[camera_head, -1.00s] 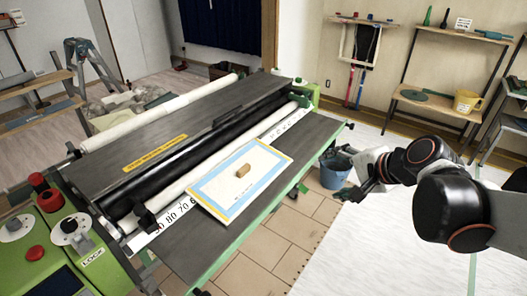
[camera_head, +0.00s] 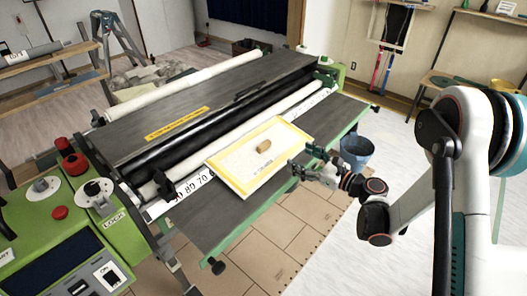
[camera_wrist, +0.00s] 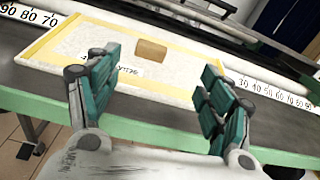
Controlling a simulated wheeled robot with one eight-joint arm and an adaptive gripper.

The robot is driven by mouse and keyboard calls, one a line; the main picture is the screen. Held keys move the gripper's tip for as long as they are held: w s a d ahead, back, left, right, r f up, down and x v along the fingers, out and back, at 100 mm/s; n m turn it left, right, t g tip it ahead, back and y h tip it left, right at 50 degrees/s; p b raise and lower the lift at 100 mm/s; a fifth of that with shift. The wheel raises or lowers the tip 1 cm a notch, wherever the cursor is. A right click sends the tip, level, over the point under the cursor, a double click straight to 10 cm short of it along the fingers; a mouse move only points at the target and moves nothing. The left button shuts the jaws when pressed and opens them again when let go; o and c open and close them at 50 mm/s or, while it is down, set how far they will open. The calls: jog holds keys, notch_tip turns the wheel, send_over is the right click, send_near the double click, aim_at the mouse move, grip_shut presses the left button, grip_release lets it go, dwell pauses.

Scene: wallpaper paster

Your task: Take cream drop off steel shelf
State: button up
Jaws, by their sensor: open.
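A small tan block (camera_head: 263,146), possibly the cream drop, lies on a white board with a yellow border (camera_head: 235,178). The board rests on the dark front shelf (camera_head: 225,222) of a green machine; I cannot tell whether this is the steel shelf. My gripper (camera_head: 302,166) is at the board's right side, apart from the block. In the wrist view my gripper (camera_wrist: 161,62) is open and empty, with the block (camera_wrist: 151,50) beyond and between its fingertips. A printed label (camera_wrist: 122,71) on the board is partly hidden by the left finger.
A number scale (camera_head: 190,190) and a pale roller (camera_head: 225,145) run behind the board. The green machine's control end (camera_head: 70,225) is at left. A blue bucket (camera_head: 356,151) stands on the floor behind my gripper. Open floor lies in front of the machine.

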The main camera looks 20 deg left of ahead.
jog(key=shift+a+f+m+y, duration=0.3)
jog(key=shift+a+f+m, duration=0.15)
jog(key=shift+f, duration=0.3)
send_near(266, 145)
jog(key=p+x, duration=0.1)
jog(key=x, duration=0.3)
jog(key=shift+w+d+r, duration=0.1)
jog(key=shift+w+r, duration=0.05)
jog(key=shift+r, duration=0.05)
jog(key=b+x, duration=0.2)
jog(key=x, duration=0.3)
jog(key=shift+f, duration=0.2)
jog(key=shift+r, duration=0.1)
jog(key=c, duration=1.3)
